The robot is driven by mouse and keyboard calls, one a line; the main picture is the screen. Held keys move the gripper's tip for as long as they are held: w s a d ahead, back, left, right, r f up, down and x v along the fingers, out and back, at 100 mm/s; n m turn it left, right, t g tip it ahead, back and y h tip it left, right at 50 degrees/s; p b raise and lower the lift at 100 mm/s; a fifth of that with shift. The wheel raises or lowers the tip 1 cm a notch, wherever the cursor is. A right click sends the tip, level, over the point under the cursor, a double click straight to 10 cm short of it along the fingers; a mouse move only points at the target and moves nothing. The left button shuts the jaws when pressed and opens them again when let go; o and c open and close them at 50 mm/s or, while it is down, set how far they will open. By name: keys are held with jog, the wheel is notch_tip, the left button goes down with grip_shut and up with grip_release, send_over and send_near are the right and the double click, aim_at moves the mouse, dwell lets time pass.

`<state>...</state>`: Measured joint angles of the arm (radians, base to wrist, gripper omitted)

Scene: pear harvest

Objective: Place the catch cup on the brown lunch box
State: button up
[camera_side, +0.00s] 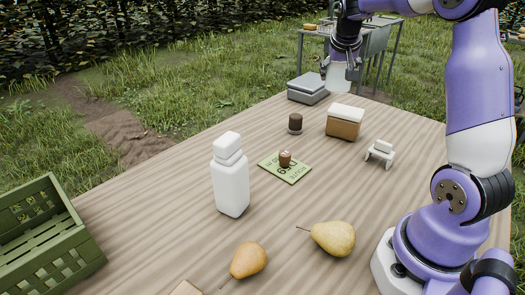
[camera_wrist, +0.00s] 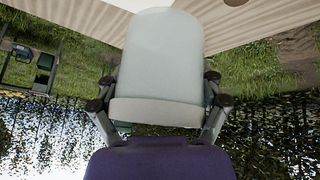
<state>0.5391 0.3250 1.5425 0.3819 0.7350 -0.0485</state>
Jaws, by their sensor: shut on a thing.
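My gripper (camera_side: 342,68) is raised above the far end of the table and is shut on the catch cup, a pale, whitish cup (camera_side: 340,80). In the wrist view the cup (camera_wrist: 160,58) fills the middle, with a finger on each side of it and a lighter band at the end near my wrist. The brown lunch box (camera_side: 343,129) has a white lid and stands on the table, below and nearer the side camera than the cup. The cup is apart from the lunch box, and nothing lies on the lid.
A grey box (camera_side: 307,89) stands near the table's far edge. A dark brown cylinder (camera_side: 295,121), a small white stand (camera_side: 380,153), a green card (camera_side: 285,168), a white bottle (camera_side: 230,180) and two pears (camera_side: 333,238) are on the table. A green crate (camera_side: 45,240) is at left.

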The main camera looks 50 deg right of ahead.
jog(key=d+f, duration=0.1)
jog(key=s+d+f, duration=0.1)
jog(key=d, duration=0.1)
jog(key=d+f, duration=0.1)
jog(key=d, duration=0.1)
jog(key=shift+s+d+f, duration=0.2)
jog(key=shift+s, duration=0.1)
jog(key=shift+f, duration=2)
jog(key=shift+f, duration=0.15)
jog(key=o, duration=0.9)
